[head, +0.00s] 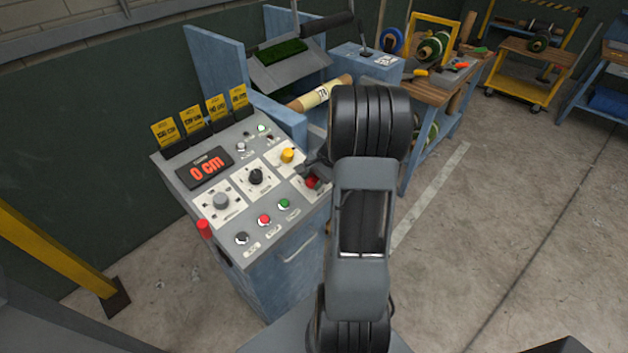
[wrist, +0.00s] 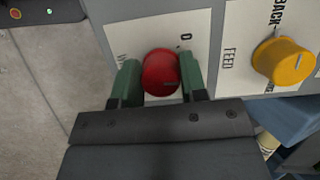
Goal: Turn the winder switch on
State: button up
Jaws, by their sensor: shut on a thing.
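The winder switch is a red rotary knob (wrist: 161,72) on a white plate in the wrist view. A "0" is printed beside it, and another label by the left finger is partly hidden. My gripper (wrist: 160,82) has its two green fingers on either side of the knob, shut on it. In the head view the red knob (head: 312,183) shows at the right side of the control panel (head: 240,232), partly covered by my gripper (head: 314,173). The knob's exact angle is hard to tell.
A yellow knob (wrist: 284,62) marked "FEED" and "BACK-" is close to the right of the red one. A roll (head: 320,94) lies behind the panel.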

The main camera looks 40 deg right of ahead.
jog(key=m+t, duration=0.1)
jog(key=m, duration=0.3)
jog(key=shift+m, duration=0.3)
jog(key=shift+w+d+m+t, duration=0.1)
jog(key=shift+m+t, duration=0.5)
jog(key=shift+m, duration=1.3)
jog(key=o, duration=0.9)
jog(key=b+v, duration=0.1)
jog(key=v, duration=1.3)
